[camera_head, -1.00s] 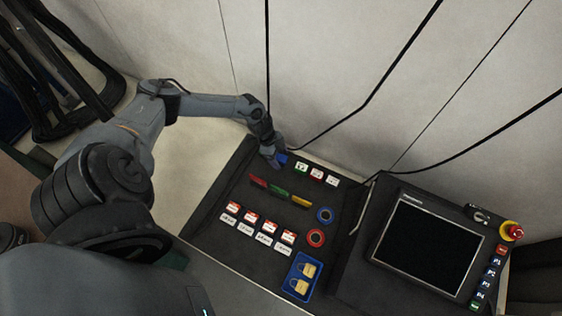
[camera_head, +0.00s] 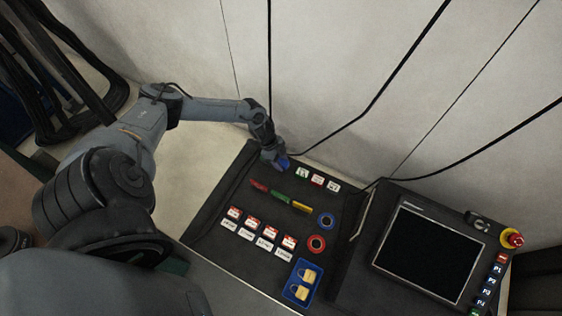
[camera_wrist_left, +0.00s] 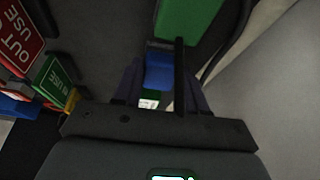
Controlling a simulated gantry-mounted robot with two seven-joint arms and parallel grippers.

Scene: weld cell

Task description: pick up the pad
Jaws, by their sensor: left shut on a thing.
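My left gripper (camera_head: 276,158) is at the far left corner of the dark panel top, beside the row of small tags. It is shut on a small blue block, which I take as the pad (camera_head: 284,161). In the left wrist view the blue pad (camera_wrist_left: 159,72) sits between the fingers, partly covered by a dark finger. A larger green block (camera_wrist_left: 190,18) shows just beyond it; I cannot tell whether the two are joined. I cannot tell whether the pad is clear of the surface. My right gripper is not in view.
Red, green and yellow sticks (camera_head: 280,197) lie nearby. Small tags (camera_head: 318,180), blue (camera_head: 326,221) and red (camera_head: 317,244) rings, and a blue tray (camera_head: 292,294) with padlocks share the panel. A screen (camera_head: 428,252) stands right. Cables hang along the wall.

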